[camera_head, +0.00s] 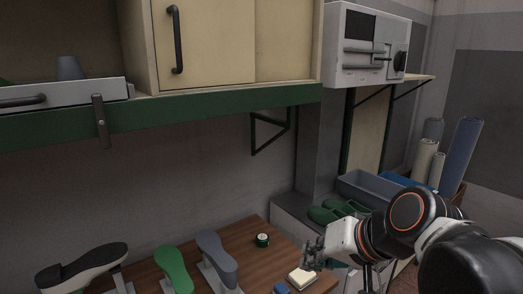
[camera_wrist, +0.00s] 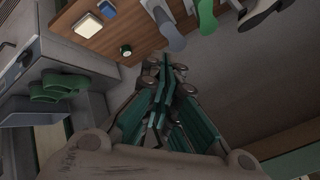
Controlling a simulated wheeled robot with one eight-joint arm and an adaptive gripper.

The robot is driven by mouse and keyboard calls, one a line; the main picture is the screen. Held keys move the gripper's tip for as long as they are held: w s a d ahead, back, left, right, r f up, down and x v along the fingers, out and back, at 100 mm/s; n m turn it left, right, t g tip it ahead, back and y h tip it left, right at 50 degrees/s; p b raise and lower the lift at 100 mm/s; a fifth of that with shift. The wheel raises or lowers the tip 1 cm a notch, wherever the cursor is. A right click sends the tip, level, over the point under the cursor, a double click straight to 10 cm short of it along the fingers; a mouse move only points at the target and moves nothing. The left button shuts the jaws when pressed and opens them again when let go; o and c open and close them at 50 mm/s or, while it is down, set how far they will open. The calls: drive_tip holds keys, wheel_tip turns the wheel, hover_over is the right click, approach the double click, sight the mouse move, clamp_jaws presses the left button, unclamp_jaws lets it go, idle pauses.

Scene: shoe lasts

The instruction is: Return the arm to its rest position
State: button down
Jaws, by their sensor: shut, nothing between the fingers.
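My arm reaches in from the lower right of the head view, bent at its orange-ringed joints. My gripper (camera_head: 312,256) is at the arm's left end, in front of the right end of the wooden bench. In the wrist view my gripper (camera_wrist: 170,88) has its green fingers together with nothing between them. The wrist picture is turned, with the bench along its top.
The bench (camera_head: 240,237) holds a green last (camera_head: 174,270), a grey last (camera_head: 217,258), a black-soled shoe (camera_head: 82,266), a small round tin (camera_head: 263,240) and a pale block (camera_head: 301,277). Green shoes (camera_head: 340,210) sit behind my gripper. A cabinet (camera_head: 230,45) hangs above.

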drive_tip(key=s+d+f+n+h+b, duration=0.1)
drive_tip(key=s+d+f+h+b, duration=0.1)
drive_tip(key=f, duration=0.7)
drive_tip(key=s+d+f+h+b, duration=0.3)
drive_tip(key=s+d+f+b, duration=0.2)
drive_tip(key=d+f, duration=0.3)
drive_tip(key=shift+s+f+n+b, duration=0.15)
drive_tip(key=shift+f+n+b, duration=0.25)
drive_tip(key=shift+b, duration=0.25)
